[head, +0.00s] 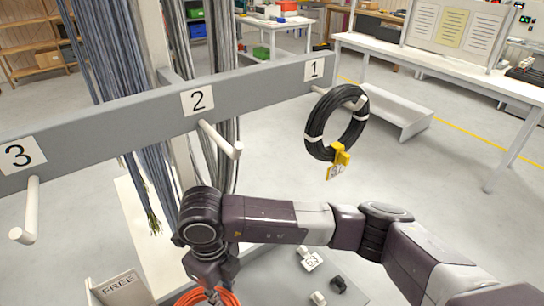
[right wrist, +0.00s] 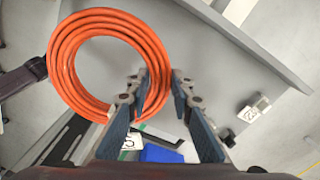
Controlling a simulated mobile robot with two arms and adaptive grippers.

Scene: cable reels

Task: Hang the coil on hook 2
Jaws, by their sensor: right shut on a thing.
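An orange coil (head: 229,294) shows at the bottom edge of the head view, partly cut off. In the right wrist view the orange coil (right wrist: 66,62) is a whole ring, seen face on. My right gripper (right wrist: 158,82) is shut on the coil's right side, one finger inside the ring and one outside. In the head view this gripper (head: 213,290) points down, below the rail. Hook 2 (head: 220,140) is a bare white peg under the label 2 (head: 198,101), above my right gripper. My left gripper is not in view.
A black coil (head: 314,126) with a yellow tag hangs on hook 1. Hook 3 (head: 28,212) is bare. Grey cables (head: 110,70) hang behind the rail (head: 120,128). A grey surface (head: 270,280) below bears small fittings (head: 309,259). A FREE sign (head: 118,287) stands at the bottom left.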

